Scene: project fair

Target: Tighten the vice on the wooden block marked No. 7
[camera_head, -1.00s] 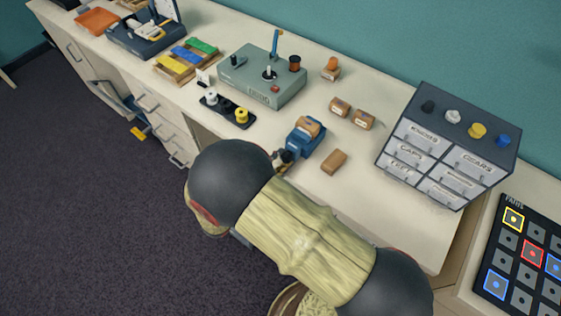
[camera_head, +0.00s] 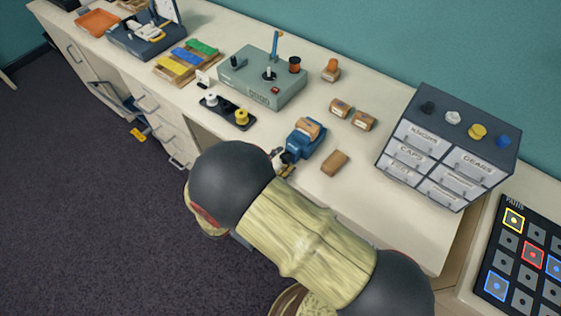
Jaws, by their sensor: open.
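A blue vice (camera_head: 307,145) stands near the front edge of the bench. A wooden block (camera_head: 308,127) with a pale label sits in its jaws; the number is too small to read, and I cannot tell how tightly it is held. The front end of the vice, with its dark screw end (camera_head: 287,157), faces my arm. My gripper (camera_head: 285,171) is mostly hidden behind my arm. Its visible tip is open, close to the front of the vice; I cannot tell whether it touches the handle.
Loose wooden blocks lie behind the vice (camera_head: 340,107) (camera_head: 363,120) and to its right (camera_head: 335,163). A drawer cabinet (camera_head: 444,147) stands at right. A grey-green control box (camera_head: 262,80) and a spool tray (camera_head: 228,112) stand at left.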

